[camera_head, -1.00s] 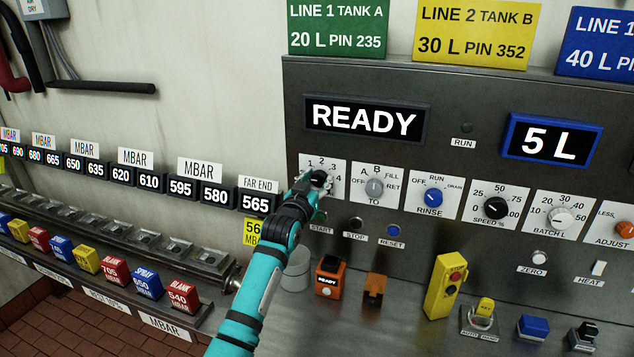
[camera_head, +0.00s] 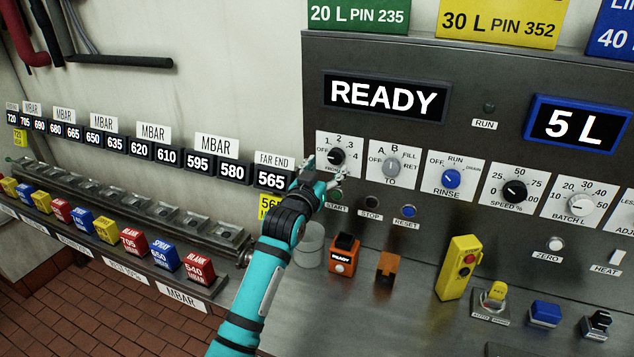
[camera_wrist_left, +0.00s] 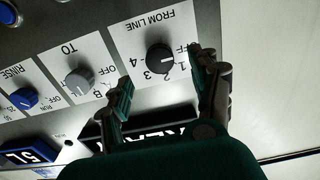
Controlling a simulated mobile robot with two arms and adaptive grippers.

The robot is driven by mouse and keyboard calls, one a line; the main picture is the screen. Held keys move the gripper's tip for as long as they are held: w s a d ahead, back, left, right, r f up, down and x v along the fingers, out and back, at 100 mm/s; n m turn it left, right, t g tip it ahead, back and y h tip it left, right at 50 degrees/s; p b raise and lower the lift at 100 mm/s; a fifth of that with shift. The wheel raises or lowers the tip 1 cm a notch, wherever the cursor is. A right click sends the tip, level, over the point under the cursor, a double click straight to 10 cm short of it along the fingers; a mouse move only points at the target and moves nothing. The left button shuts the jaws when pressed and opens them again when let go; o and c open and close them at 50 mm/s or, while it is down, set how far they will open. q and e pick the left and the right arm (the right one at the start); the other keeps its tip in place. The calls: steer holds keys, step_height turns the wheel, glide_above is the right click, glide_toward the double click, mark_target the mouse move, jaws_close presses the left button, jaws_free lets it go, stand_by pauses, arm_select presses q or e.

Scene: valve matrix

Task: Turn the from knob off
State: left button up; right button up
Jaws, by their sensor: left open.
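The from knob (camera_head: 336,157) is a black round knob on a white plate marked OFF and 1 to 4, at the left end of the panel's knob row. It also shows in the left wrist view (camera_wrist_left: 159,60), upside down, labelled FROM LINE. Its white line points to the OFF and 1 side; I cannot tell exactly which mark. My left gripper (camera_head: 325,170) is open and empty just below and in front of the plate. In the left wrist view its fingers (camera_wrist_left: 160,70) stand apart on either side of the knob, seemingly not touching it. My right gripper is not in view.
The grey TO knob (camera_head: 391,167) and blue RINSE knob (camera_head: 451,178) sit to the right. START (camera_head: 337,195), STOP (camera_head: 371,202) and RESET (camera_head: 408,211) buttons lie below.

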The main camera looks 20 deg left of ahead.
arm_select(q)
steer(key=s, duration=0.6)
steer(key=shift+s, duration=0.3)
